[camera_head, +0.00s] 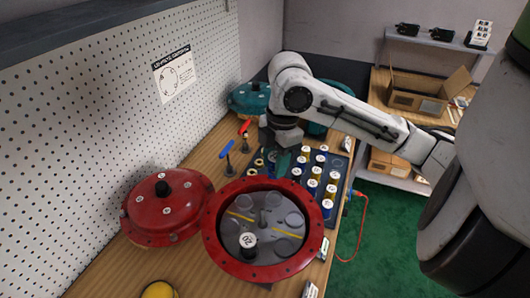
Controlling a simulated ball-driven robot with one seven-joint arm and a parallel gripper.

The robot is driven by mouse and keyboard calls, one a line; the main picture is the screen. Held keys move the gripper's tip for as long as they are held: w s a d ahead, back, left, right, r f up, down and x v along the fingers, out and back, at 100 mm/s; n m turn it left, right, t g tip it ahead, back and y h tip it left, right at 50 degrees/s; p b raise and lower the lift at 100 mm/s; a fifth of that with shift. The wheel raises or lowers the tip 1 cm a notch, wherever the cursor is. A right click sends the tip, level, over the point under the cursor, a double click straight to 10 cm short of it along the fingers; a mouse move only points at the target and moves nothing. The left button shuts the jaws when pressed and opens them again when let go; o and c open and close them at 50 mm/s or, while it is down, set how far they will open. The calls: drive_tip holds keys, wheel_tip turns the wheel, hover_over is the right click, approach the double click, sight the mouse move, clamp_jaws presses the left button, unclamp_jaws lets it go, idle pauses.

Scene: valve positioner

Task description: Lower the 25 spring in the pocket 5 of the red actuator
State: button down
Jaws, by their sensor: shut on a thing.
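The open red actuator (312,230) stands on the wooden bench, with a grey inside and several round pockets. One white-topped spring (248,240) stands upright in its front left part; its label is too small to read surely. A dark blue tray (337,202) behind it holds several upright springs with white numbered tops. My gripper (284,152) is over the tray's back left part, pointing down. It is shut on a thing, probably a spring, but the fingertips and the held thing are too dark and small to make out. I cannot pick out the 25 spring or pocket 5.
The red domed cover (165,206) lies left of the actuator. Two tools with blue (228,147) and red (244,127) handles stand behind it. Teal actuators (250,98) are at the back. A pegboard wall bounds the left side. A yellow object (158,290) is at the front.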

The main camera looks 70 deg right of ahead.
drive_tip(key=shift+f, duration=1.45)
drive_tip(key=shift+f+b, duration=1.7)
drive_tip(key=shift+f, duration=0.4)
drive_tip(key=shift+f+b, duration=1.55)
drive_tip(key=shift+f, duration=0.05)
drive_tip(key=c, duration=0.6)
unclamp_jaws()
drive_tip(key=r, duration=0.7)
drive_tip(key=s+d+r, duration=0.1)
drive_tip(key=r, duration=0.2)
drive_tip(key=shift+r, duration=0.4)
drive_tip(key=shift+a+f, duration=0.1)
